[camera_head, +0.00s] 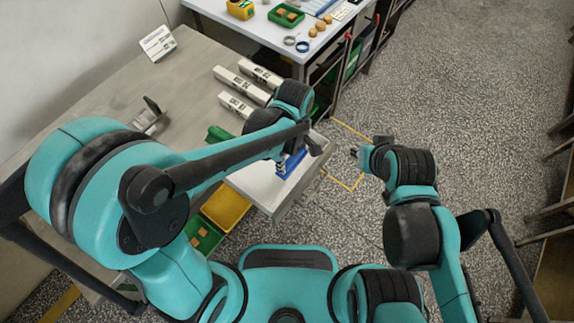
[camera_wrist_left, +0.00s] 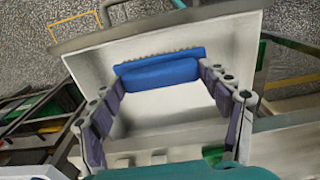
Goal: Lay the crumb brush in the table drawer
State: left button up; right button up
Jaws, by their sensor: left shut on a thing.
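The blue crumb brush (camera_head: 290,164) is between the fingers of my left gripper (camera_head: 303,146), which is shut on it. In the left wrist view the brush (camera_wrist_left: 160,71) lies crosswise between the fingertips of the left gripper (camera_wrist_left: 162,78), bristle edge toward the drawer front. The pale table drawer (camera_head: 256,187) is pulled out from the table. Its bare inside (camera_wrist_left: 165,108) shows beneath the brush. I cannot tell whether the brush touches the drawer floor. My right gripper (camera_head: 357,153) is over the floor, right of the drawer, and its jaw state is unclear.
The table (camera_head: 190,72) carries several white blocks (camera_head: 240,84) and a small sign (camera_head: 158,42). Yellow (camera_head: 226,208) and green (camera_head: 204,236) bins stand beside the drawer. A second table (camera_head: 270,35) is behind. The speckled floor (camera_head: 460,90) at right is open.

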aim_at(292, 167)
pick_arm(q)
notch_tip(292, 167, down, 7)
jog(key=b, duration=0.2)
jog(key=shift+f+b, duration=0.1)
jog(key=shift+b, duration=0.25)
jog(key=o, duration=0.8)
jog(key=shift+f, duration=0.1)
jog(key=o, duration=0.4)
jog(key=shift+o, duration=0.2)
